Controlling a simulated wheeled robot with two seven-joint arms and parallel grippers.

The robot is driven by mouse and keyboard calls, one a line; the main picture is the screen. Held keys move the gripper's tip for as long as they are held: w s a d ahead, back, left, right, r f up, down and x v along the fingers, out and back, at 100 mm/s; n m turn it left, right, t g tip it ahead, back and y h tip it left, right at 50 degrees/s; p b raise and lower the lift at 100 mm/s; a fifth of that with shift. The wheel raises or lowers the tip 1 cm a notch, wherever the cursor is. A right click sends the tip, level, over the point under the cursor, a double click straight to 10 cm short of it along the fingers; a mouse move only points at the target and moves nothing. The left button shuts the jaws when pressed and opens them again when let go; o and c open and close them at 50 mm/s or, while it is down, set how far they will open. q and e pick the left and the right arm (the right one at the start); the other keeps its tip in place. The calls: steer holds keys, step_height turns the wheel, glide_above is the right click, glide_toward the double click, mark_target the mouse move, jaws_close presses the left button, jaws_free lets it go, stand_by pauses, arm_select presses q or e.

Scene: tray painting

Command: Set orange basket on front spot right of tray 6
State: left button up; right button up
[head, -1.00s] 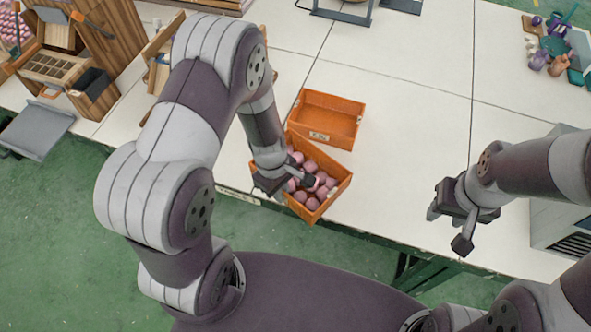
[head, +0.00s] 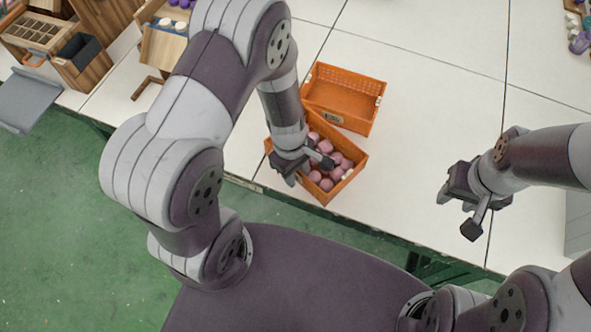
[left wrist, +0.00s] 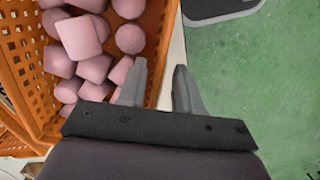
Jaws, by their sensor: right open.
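An orange basket (head: 345,186) full of pink rounded pieces stands near the table's front edge. A second orange basket (head: 352,84), apparently empty, stands just behind it; their edges meet or overlap in the head view. My right gripper (head: 457,211) is open and empty above the table's front, right of the baskets. I cannot make out tray 6.
A wooden rack (head: 163,48) with white and purple pieces stands at the back left. A wooden box with compartments (head: 35,32) is at the far left. The white table (head: 430,95) is clear right of the baskets. A grey box (head: 578,225) stands at the right edge.

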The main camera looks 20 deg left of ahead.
arm_select(q)
steer(key=shift+a+r, duration=0.1)
steer(key=s+a+r+m+t+p, duration=0.1)
steer(key=a+r+m, duration=0.1)
steer(key=r+m, duration=0.4)
steer(key=a+r+m+y+p, duration=0.1)
steer(key=a+r+m+p, duration=0.1)
steer(key=r+m, duration=0.5)
step_height(320, 180, up, 6)
steer(key=shift+s+a+f+t, duration=0.15)
steer(key=shift+s+f+t, duration=0.05)
steer(key=shift+s+t, duration=0.2)
steer(key=shift+w, duration=0.1)
steer(key=shift+a, duration=0.1)
